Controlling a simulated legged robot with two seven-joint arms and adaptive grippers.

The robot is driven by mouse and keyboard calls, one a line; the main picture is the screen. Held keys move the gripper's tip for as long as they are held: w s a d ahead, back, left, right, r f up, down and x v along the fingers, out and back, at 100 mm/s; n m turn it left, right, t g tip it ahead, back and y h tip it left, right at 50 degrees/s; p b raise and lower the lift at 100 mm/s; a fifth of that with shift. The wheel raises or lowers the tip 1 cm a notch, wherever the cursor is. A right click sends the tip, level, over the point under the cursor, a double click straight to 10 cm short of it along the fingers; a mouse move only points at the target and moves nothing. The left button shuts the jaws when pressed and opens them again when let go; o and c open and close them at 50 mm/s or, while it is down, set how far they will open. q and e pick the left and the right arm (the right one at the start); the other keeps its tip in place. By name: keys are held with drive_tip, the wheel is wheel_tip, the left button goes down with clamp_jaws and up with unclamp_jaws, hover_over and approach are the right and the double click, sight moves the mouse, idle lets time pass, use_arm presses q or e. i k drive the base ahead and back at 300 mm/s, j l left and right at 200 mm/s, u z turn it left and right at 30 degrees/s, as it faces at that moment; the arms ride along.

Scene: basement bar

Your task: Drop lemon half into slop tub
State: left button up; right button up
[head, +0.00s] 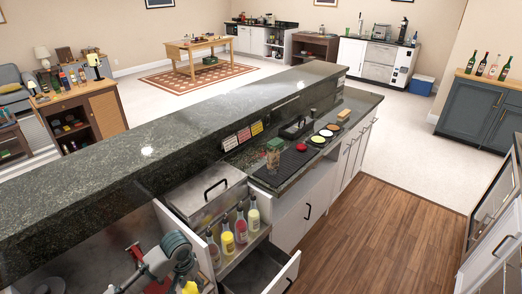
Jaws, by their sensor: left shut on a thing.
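My left gripper (184,273) is low at the bottom left of the head view, pointing down. It is shut on a small yellow thing, which looks like the lemon half (190,287), only partly visible at the bottom edge. I cannot pick out the slop tub for certain. An open dark bin or drawer (258,268) lies to the right of the gripper, below the bottle rail. My right gripper is not in view.
Several bottles with pourers (240,225) stand in a rail close to the right of my left gripper. A steel lidded bin (206,193) is behind them. The raised dark stone bar top (150,150) runs behind. Wood floor (365,235) is clear at right.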

sight(243, 272)
drive_tip(key=i+l, duration=1)
drive_tip(key=i, duration=0.15)
